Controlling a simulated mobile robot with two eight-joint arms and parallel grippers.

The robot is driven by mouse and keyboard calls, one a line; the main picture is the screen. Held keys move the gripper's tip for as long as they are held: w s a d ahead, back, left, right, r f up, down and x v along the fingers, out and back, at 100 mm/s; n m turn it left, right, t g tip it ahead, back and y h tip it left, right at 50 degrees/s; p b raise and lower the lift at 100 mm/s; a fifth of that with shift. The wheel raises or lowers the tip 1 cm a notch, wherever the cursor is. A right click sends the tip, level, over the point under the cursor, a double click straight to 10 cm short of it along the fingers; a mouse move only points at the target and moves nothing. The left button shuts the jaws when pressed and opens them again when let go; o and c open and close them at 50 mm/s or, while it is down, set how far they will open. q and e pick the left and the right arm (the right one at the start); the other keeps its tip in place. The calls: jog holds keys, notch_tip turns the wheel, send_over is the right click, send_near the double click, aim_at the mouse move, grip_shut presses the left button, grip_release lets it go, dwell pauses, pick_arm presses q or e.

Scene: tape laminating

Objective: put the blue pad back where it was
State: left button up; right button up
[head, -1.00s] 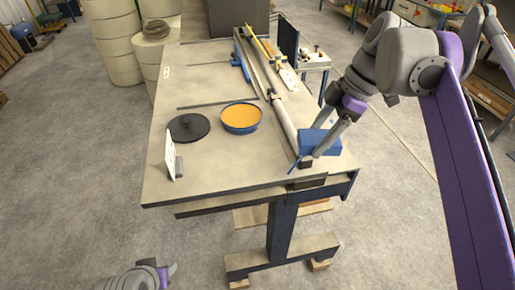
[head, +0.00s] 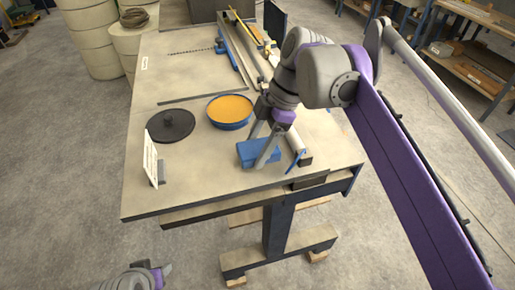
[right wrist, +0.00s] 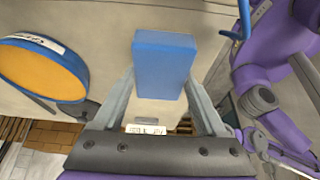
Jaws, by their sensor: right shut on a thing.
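The blue pad (head: 254,150) is a rectangular block near the front of the table (head: 215,185), left of the long roller's near end. My right gripper (head: 262,160) is shut on it from above; in the right wrist view the pad (right wrist: 163,65) sits between the two fingertips. Whether the pad's underside touches the table I cannot tell. My left gripper (head: 158,277) is low at the bottom left, off the table; its jaws are too small and partly cut off to read.
A blue-rimmed dish with orange content (head: 230,108) and a black round lid (head: 171,126) lie left of the pad. A white card (head: 151,158) stands at the table's left front. The roller (head: 297,145) and a small blue handle (head: 296,161) are to the right. Bare tabletop lies between.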

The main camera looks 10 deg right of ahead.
jog(key=shift+s+f, duration=0.1)
jog(key=shift+f, duration=0.3)
jog(key=shift+f, duration=0.15)
jog(key=o, duration=1.1)
jog(key=shift+o, duration=0.2)
jog(key=shift+r, duration=0.2)
jog(key=p+v, duration=0.1)
jog(key=v, duration=1.1)
